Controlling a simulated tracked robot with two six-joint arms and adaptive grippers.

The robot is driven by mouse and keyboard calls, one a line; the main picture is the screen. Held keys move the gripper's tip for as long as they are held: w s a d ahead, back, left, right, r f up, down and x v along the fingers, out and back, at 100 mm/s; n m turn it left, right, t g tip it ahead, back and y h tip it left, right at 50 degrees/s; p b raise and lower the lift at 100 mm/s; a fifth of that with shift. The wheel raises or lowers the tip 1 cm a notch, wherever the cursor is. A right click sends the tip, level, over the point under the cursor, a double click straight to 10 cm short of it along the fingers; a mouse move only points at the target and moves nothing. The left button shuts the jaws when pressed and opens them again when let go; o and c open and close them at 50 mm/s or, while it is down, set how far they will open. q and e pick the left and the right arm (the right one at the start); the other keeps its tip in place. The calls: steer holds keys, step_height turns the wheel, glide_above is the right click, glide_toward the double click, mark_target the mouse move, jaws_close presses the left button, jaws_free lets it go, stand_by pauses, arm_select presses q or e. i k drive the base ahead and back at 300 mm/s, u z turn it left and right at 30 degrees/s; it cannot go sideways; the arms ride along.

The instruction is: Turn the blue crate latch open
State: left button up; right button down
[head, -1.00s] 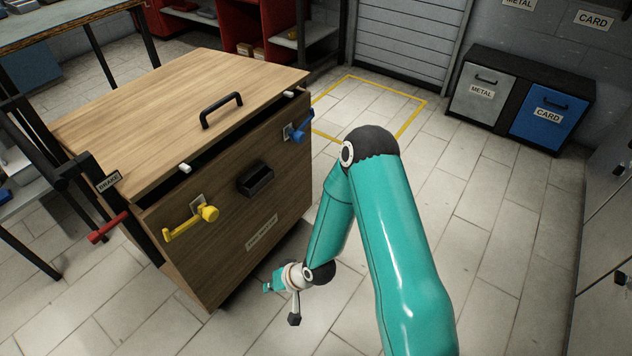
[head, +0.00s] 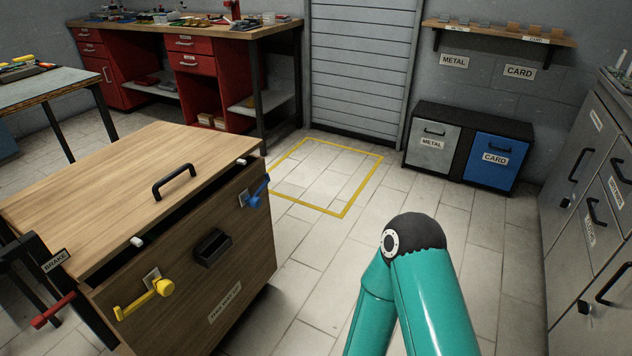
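The wooden crate (head: 187,262) stands at the left in the head view, with a lid (head: 120,190) that has a black handle (head: 174,181). The blue latch (head: 257,194) is on the crate's front face near its right end, just below the lid edge. A yellow latch (head: 148,297) is on the same face at the left. An arm of mine, teal, rises from the bottom edge right of the crate, apart from the latch. Its gripper is out of the picture. My other gripper is not in view either.
A yellow floor outline (head: 327,175) marks clear floor behind the crate. METAL (head: 433,149) and CARD (head: 496,160) bins stand at the back right. Grey cabinets (head: 592,200) line the right side. A red brake lever (head: 52,310) is at the crate's left. The middle floor is free.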

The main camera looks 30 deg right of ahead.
mark_target(255, 201)
steer(key=z, duration=0.8)
steer(key=i, duration=0.45)
steer(key=u, duration=1.15)
steer(key=i, duration=0.5)
steer(key=u, duration=0.05)
